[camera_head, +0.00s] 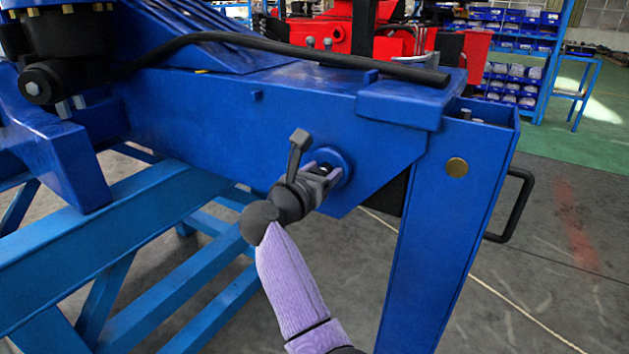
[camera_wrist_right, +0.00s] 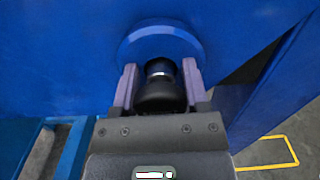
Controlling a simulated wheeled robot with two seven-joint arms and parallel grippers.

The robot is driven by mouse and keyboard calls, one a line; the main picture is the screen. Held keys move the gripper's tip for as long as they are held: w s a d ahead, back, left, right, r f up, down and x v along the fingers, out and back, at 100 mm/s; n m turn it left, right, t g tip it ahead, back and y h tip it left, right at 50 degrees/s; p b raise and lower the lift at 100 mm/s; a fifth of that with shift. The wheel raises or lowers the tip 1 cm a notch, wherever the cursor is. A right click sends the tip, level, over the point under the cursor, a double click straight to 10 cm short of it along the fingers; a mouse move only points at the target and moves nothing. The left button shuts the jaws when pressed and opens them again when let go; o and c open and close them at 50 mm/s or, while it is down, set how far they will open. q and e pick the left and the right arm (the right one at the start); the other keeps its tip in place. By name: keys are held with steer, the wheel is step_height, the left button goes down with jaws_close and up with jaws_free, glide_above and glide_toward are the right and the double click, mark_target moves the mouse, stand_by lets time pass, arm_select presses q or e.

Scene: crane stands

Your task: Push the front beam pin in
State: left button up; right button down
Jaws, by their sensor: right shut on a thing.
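The front beam pin (camera_wrist_right: 160,88) shows in the right wrist view as a dark knob with a light ring at its neck. It stands out from a round blue collar on the side of the blue beam. The collar (camera_head: 341,164) also shows in the head view, where my gripper mostly hides the pin. My right gripper (camera_head: 324,172) is at the collar. In the right wrist view its two purple fingers (camera_wrist_right: 160,85) are shut on the pin's knob, one on each side, with the tips close to the collar. My left gripper is not in view.
The blue beam (camera_head: 230,115) fills the middle, with a black hose (camera_head: 270,45) along its top. A blue leg with a brass disc (camera_head: 456,167) and a black handle (camera_head: 515,205) stand at right. A blue frame (camera_head: 120,225) lies at lower left. Open floor shows at right.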

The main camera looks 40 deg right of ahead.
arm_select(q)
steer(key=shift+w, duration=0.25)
arm_select(e)
steer(key=shift+r, duration=0.1)
steer(key=shift+c, duration=2.2)
jaws_free()
steer(key=o, duration=0.3)
steer(key=shift+w+d, duration=0.1)
steer(key=shift+d, duration=0.1)
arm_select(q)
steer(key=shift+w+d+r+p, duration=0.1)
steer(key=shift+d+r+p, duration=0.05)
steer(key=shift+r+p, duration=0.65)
arm_select(e)
steer(key=shift+o, duration=0.2)
steer(key=v, duration=1)
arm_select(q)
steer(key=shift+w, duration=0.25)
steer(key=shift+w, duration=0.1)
arm_select(e)
steer(key=shift+a, duration=0.1)
